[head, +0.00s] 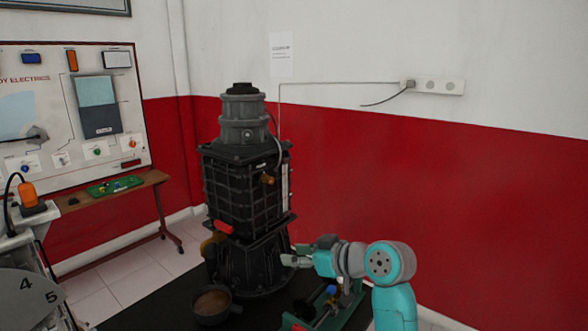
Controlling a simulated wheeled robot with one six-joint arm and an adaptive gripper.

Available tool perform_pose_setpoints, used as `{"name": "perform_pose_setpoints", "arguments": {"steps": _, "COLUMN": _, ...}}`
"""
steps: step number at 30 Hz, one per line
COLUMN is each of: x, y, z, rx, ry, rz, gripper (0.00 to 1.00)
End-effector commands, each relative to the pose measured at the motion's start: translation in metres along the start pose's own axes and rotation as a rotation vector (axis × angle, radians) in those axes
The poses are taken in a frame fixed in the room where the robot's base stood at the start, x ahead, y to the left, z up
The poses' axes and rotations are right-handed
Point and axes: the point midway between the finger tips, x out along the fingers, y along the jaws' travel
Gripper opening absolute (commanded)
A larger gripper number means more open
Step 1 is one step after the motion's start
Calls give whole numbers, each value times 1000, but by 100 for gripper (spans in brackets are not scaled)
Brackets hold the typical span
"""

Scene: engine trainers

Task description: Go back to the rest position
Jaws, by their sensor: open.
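My gripper (299,254) is in the lower middle of the head view, at the end of my teal and grey arm. It points left, with its fingers apart and nothing seen between them. Its tips are close to the lower right side of a tall black engine unit (245,190). I cannot tell whether they touch it. The unit stands upright, with a red part (223,227) low on its front and a brass fitting (267,179) higher up.
A dark round pan (212,305) sits before the unit on a black surface (165,312). A green and red device (325,308) lies below my gripper. A training board (75,115) and wooden bench (150,181) stand left. A red and white wall closes the back.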

Motion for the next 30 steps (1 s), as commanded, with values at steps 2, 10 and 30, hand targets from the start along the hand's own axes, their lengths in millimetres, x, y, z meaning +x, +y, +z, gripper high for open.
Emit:
{"name": "perform_pose_setpoints", "arguments": {"steps": 2, "x": 2, "y": 0, "z": 12, "rx": 17, "ry": 1, "rz": 11, "gripper": 42}}
{"name": "perform_pose_setpoints", "arguments": {"steps": 10, "x": 6, "y": -1, "z": 62, "rx": 86, "ry": 11, "rz": 74, "gripper": 42}}
{"name": "perform_pose_setpoints", "arguments": {"steps": 30, "x": -44, "y": -50, "z": 288, "rx": 328, "ry": 43, "rz": 405, "gripper": 42}}
